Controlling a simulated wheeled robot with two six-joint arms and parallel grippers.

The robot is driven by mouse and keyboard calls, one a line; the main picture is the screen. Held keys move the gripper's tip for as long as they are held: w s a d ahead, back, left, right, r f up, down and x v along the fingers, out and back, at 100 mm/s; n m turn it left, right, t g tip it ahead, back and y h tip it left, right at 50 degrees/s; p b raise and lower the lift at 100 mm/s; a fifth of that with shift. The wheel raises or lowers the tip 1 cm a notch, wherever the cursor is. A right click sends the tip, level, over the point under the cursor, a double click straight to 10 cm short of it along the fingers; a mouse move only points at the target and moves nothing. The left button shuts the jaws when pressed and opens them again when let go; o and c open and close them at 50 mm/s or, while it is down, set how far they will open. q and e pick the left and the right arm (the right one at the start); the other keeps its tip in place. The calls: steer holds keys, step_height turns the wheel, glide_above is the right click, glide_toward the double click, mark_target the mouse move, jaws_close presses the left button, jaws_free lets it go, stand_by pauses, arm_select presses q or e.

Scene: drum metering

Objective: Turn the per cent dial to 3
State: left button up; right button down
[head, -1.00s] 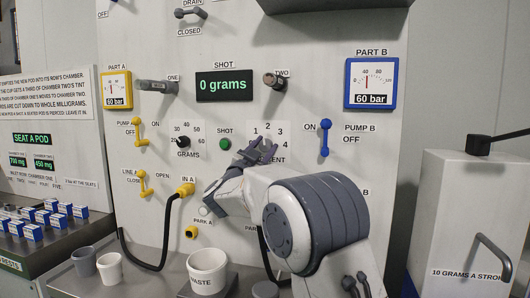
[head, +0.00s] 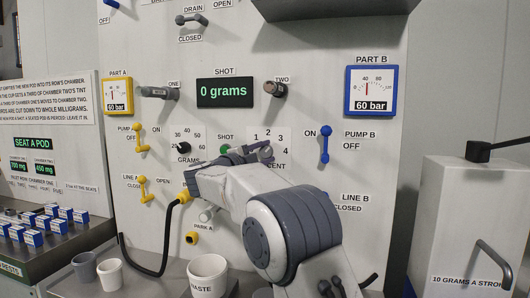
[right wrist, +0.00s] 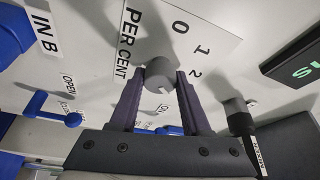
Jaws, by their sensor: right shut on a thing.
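The per cent dial shows in the right wrist view as a round grey knob (right wrist: 160,74) on a white plate marked PER CENT, with 0, 1 and 2 readable. My right gripper (right wrist: 160,82) has its two dark fingers on either side of the knob and is shut on it. In the head view my right gripper (head: 262,152) is at the dial's scale, below the numbers 1 to 4, and covers the knob and part of the PER CENT label. I cannot tell for sure which number the dial points to. My left gripper is not in view.
The green SHOT button (head: 225,150) is close left of my right gripper. The blue pump B lever (head: 324,145) is to its right. The yellow hose plug (head: 184,196) and waste cup (head: 207,274) are lower left. The shot display (head: 225,91) reads 0 grams.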

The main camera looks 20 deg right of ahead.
steer(key=shift+f+m, duration=0.1)
steer(key=shift+m, duration=0.5)
steer(key=shift+c, duration=1.9)
jaws_free()
steer(key=r+b+v, duration=0.1)
steer(key=v, duration=0.9)
steer(key=shift+s+a+f, duration=0.15)
steer(key=shift+a+f, duration=0.1)
steer(key=shift+f, duration=0.05)
